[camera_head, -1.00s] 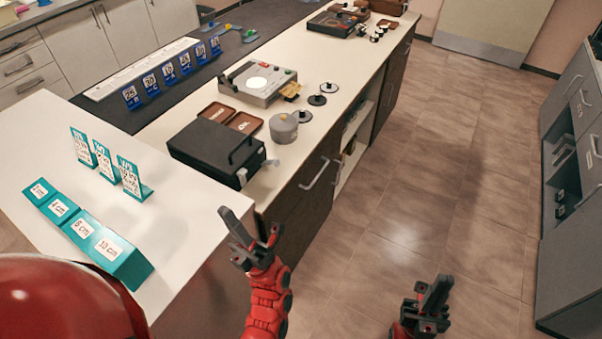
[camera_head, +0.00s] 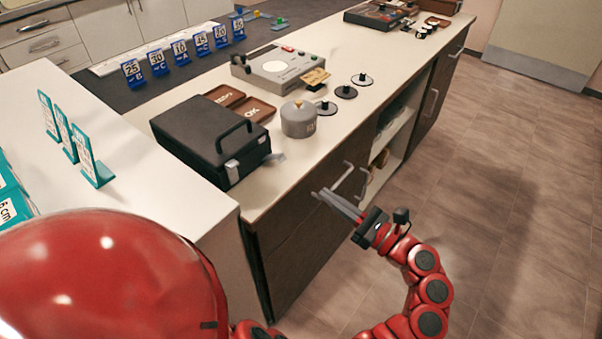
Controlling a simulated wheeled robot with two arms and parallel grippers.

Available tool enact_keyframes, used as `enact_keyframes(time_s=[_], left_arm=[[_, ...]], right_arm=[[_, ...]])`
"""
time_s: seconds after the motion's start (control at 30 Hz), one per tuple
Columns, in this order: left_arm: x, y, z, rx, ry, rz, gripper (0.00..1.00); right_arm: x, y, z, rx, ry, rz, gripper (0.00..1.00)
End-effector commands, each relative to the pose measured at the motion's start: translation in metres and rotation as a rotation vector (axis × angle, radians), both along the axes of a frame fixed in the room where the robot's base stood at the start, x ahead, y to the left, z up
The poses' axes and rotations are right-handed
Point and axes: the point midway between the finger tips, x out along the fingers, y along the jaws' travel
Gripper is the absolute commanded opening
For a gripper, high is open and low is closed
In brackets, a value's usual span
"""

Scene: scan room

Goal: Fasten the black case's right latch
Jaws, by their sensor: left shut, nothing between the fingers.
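The black case (camera_head: 203,128) lies with its lid down on the white counter, its handle (camera_head: 236,132) on the side facing the aisle. A grey latch (camera_head: 232,168) shows near the left end of that side. The right latch (camera_head: 274,158) is a light grey piece sticking outward from the right end, apart from the case wall. My left gripper (camera_head: 330,199) is shut and empty, in front of the counter's edge, to the right of and below the case in the picture. It touches neither latch. My right gripper is out of view.
A grey lidded pot (camera_head: 298,119) stands close to the right of the case. Brown trays (camera_head: 253,109) lie behind it. Black discs (camera_head: 346,91) and a grey device (camera_head: 275,68) are farther along. Drawer handles (camera_head: 343,177) project below the counter near my gripper.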

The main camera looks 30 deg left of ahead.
Motion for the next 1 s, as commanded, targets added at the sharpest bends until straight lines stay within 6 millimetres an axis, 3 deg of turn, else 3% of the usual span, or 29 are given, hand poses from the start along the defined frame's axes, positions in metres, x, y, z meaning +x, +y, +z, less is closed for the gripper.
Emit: enact_keyframes(time_s=[0.27, 0.7, 1.0], left_arm=[[0.0, 0.013, 0.003, 0.001, 0.001, 0.006, 0.0], [0.005, 0.085, 0.016, 0.003, 0.002, 0.005, 0.0], [0.007, 0.099, 0.018, 0.003, 0.003, 0.003, 0.0]], right_arm=[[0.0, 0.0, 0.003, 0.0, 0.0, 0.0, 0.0], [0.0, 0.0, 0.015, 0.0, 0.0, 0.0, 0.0], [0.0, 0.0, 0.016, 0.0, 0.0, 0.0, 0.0]])
